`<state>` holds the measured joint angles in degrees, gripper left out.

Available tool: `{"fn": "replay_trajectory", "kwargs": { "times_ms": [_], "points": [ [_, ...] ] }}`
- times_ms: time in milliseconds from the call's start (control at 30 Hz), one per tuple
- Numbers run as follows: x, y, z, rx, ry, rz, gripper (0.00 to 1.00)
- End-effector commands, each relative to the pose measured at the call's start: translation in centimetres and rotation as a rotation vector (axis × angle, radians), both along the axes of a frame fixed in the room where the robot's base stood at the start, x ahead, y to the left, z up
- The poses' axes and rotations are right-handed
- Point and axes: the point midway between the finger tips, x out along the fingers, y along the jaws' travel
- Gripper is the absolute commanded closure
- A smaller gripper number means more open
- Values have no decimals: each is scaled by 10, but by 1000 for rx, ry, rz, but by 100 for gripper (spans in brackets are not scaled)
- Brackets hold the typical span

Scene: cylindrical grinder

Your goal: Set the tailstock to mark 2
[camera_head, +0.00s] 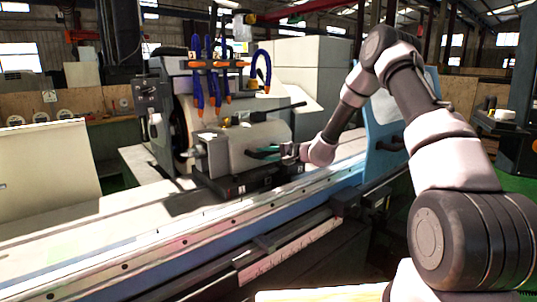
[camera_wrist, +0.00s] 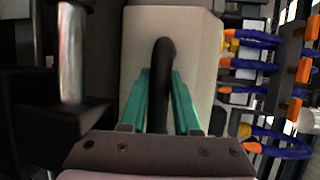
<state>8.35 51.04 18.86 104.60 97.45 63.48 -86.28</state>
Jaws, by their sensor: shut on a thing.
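The tailstock (camera_head: 238,148) is a pale, boxy unit on a dark base, standing on the long machine bed in the middle of the head view. Its pale body (camera_wrist: 197,60) fills the centre of the wrist view. A black handle (camera_wrist: 164,75) sticks out from it towards my gripper. My gripper (camera_wrist: 160,85) has green fingers, one on each side of the handle, and is shut on it. In the head view my gripper (camera_head: 265,153) is at the tailstock's front side. A ruled scale strip (camera_head: 290,250) runs along the bed front; its mark numbers are too small to read.
Blue and orange coolant hoses (camera_head: 210,70) hang above and behind the tailstock. The bed (camera_head: 80,240) is clear to the left. A blue machine panel (camera_head: 383,140) stands to the right, behind my arm. A silver rod (camera_wrist: 71,55) is at the left of the wrist view.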

Motion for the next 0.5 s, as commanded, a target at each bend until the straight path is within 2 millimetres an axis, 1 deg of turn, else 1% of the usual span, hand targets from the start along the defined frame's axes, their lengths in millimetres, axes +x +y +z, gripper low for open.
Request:
{"fn": "replay_trajectory", "kwargs": {
  "times_ms": [233, 267, 300, 333, 500],
  "points": [
    [2, 1, 1, 2, -3, -2, 100],
    [2, 1, 1, 2, -3, -2, 66],
    [2, 1, 1, 2, -3, -2, 51],
    [2, 0, 1, 2, -3, -2, 40],
    [2, 0, 1, 1, -1, -3, 40]
  ]
}}
